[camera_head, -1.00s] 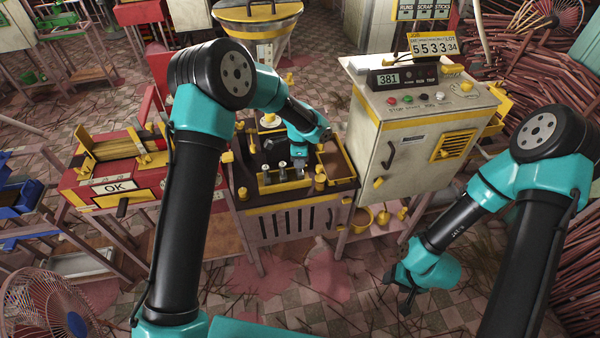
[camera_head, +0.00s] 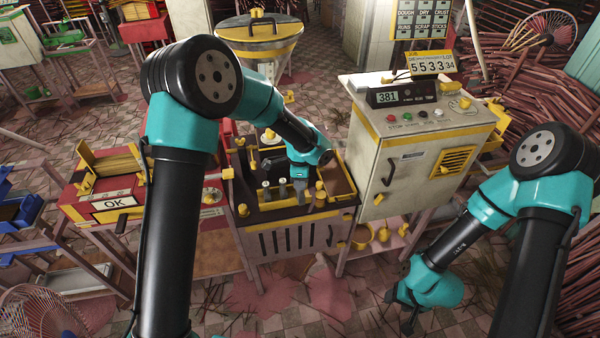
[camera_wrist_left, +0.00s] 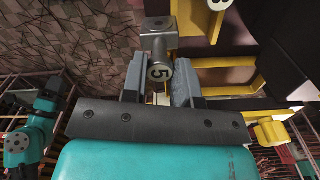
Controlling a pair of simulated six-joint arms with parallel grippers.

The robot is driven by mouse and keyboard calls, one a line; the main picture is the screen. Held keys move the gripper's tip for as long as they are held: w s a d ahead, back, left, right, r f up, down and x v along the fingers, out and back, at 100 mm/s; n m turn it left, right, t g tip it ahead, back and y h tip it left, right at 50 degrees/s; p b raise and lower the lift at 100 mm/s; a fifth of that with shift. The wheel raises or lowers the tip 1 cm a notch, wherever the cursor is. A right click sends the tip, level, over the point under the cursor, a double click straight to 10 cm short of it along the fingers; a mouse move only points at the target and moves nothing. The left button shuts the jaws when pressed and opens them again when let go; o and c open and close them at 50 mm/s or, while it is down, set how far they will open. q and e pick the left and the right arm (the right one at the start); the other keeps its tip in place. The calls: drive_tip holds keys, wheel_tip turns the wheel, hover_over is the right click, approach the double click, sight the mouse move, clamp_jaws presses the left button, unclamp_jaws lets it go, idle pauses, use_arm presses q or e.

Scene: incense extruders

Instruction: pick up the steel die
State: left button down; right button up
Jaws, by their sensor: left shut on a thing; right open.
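My left gripper (camera_head: 300,197) is over the front part of the dark bench top (camera_head: 250,215). In the left wrist view its two fingers (camera_wrist_left: 159,88) are shut on a grey steel die (camera_wrist_left: 157,40), whose round end is marked 5. The die sits between the fingertips; its far end extends beyond them. I cannot tell whether it still touches the bench. Other small grey dies (camera_head: 284,187) stand to the left of the gripper in the head view. My right gripper (camera_head: 408,322) is open and empty, low over the floor at the right.
A white control cabinet (camera_head: 405,150) stands right of the bench. A red press table (camera_head: 110,195) is at the left. Yellow rails (camera_wrist_left: 225,62) and a yellow knob (camera_wrist_left: 270,132) are close to the left gripper. A fan (camera_head: 38,315) is at the bottom left.

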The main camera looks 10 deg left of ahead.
use_arm(q)
drive_tip(key=s+d+r, duration=0.1)
drive_tip(key=s+d, duration=0.1)
drive_tip(key=s, duration=0.8)
drive_tip(key=shift+s, duration=0.1)
